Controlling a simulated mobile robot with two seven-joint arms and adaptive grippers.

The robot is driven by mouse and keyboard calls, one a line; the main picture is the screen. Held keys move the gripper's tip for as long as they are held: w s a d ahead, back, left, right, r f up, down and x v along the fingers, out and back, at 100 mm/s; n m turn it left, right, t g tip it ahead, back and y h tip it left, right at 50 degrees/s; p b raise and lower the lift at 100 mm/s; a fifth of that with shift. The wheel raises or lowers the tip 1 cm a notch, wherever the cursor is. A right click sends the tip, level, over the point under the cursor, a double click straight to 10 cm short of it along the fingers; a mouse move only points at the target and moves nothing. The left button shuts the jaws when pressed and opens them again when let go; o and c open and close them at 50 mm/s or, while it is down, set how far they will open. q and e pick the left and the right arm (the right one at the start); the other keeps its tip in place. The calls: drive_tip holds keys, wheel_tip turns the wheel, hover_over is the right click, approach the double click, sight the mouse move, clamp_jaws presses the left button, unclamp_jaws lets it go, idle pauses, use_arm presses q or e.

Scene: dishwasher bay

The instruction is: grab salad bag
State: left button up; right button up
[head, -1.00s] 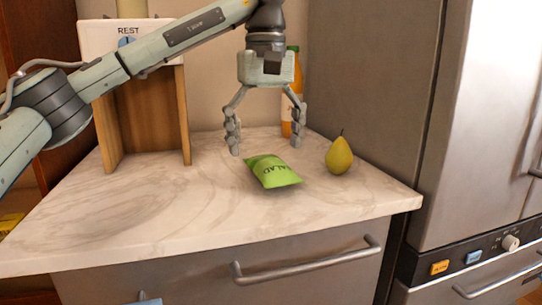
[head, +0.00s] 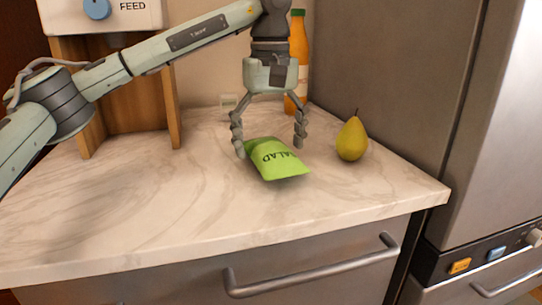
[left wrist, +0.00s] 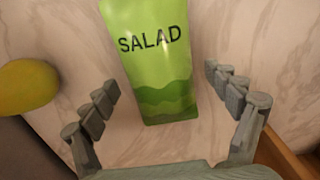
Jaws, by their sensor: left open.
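The green salad bag (head: 277,161) lies flat on the marble counter in the head view. My left gripper (head: 270,150) is open and points down just behind and above the bag, with one finger at each side of the bag's back part. In the left wrist view the bag (left wrist: 152,62) lies ahead, its lower end between the open fingers (left wrist: 163,92) and apart from both. Its far end runs out of the picture. I cannot tell how high the fingertips are above the counter. My right gripper is not in view.
A yellow-green pear (head: 352,139) stands right of the bag; it also shows in the left wrist view (left wrist: 27,87). An orange bottle (head: 298,62) stands behind the gripper. A wooden stand (head: 168,100) is at the back left. The left counter (head: 90,210) is clear.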

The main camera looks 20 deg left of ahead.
use_arm(q)
drive_tip(key=shift+f, duration=0.45)
drive_tip(key=c, duration=1.3)
drive_tip(key=shift+c, duration=0.6)
drive_tip(key=shift+r, duration=0.15)
